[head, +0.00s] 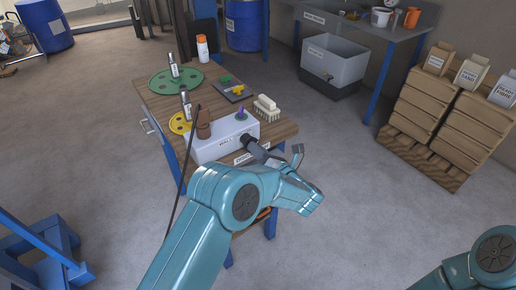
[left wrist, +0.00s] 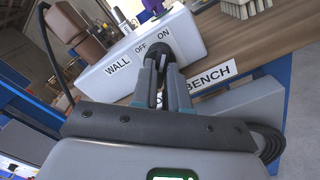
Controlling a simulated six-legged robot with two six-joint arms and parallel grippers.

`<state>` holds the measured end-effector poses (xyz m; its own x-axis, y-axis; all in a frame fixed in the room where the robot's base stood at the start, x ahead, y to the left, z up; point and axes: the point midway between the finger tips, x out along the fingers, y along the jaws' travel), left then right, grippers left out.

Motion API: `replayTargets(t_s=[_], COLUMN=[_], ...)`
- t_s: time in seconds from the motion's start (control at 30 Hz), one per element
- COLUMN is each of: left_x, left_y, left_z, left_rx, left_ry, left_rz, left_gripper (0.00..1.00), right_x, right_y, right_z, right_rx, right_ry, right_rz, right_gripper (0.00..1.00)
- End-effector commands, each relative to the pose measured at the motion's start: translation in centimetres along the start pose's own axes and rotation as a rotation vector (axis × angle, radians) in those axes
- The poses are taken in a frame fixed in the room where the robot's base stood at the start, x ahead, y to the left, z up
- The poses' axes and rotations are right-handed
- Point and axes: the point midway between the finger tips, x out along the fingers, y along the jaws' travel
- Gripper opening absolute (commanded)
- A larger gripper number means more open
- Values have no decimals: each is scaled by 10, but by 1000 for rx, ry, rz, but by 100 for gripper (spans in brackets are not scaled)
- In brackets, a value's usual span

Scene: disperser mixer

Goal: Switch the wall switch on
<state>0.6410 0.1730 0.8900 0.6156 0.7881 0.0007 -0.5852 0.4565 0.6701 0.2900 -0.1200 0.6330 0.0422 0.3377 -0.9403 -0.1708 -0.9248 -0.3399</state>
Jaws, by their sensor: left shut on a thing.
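The wall switch is a white box (head: 215,146) on the wooden workbench (head: 283,131). In the left wrist view its face (left wrist: 98,73) reads WALL, OFF and ON. A round black knob (left wrist: 153,49) sticks out beside the OFF and ON marks. My left gripper (left wrist: 162,82) is shut on this knob, one finger on each side. In the head view the left gripper (head: 259,150) meets the box's front right end. The knob's pointing direction cannot be told, as the fingers hide part of it. My right gripper is out of view; only part of my right arm shows.
A brush (head: 267,107), a green disc (head: 170,82) and a yellow disc (head: 178,123) lie on the bench. A black cable (head: 181,185) hangs at its left.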

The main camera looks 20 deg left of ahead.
Motion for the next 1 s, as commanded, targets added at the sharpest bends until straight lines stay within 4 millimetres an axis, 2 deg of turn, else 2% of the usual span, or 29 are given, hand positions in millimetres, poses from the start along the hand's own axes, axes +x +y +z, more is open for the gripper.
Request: replayTargets(t_s=[0.7, 0.73, 0.8, 1.0], left_x=[1, 1, 1, 1], left_y=[1, 1, 1, 0], left_z=[-1, -1, -1, 0], left_rx=[69, 69, 68, 67], left_ry=[3, 3, 3, 1], left_rz=[3, 3, 3, 1], left_gripper=[0, 24, 39, 39], right_x=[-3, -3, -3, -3], right_y=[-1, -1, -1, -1], right_z=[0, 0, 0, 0], right_rx=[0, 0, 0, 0], right_ry=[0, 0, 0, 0], right_rz=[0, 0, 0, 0], right_gripper=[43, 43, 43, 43])
